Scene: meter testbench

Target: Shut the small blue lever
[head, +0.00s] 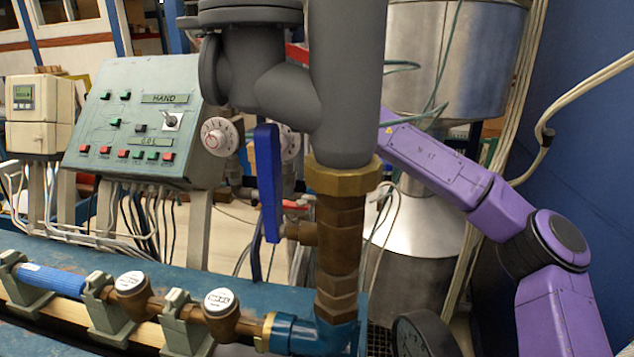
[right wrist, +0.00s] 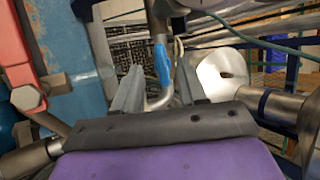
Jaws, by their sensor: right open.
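In the head view, a blue lever (head: 267,165) stands upright beside the brass fitting of the thick grey vertical pipe (head: 345,90). In the right wrist view, a small blue handle (right wrist: 162,64) on a bent metal tube shows between the two grey fingers of my right gripper (right wrist: 159,82). The fingers are apart, and I see no contact with the handle. I cannot tell whether this handle and the upright lever are the same. In the head view, my purple right arm reaches behind the grey pipe, which hides its gripper. My left gripper is not in view.
A green control panel (head: 135,120) stands at the left. A blue bench (head: 190,270) carries brass meters and clamps. A large metal vessel (head: 455,60) stands behind the pipe. In the right wrist view, a red part (right wrist: 15,50) is close on the left and metal pipes are on the right.

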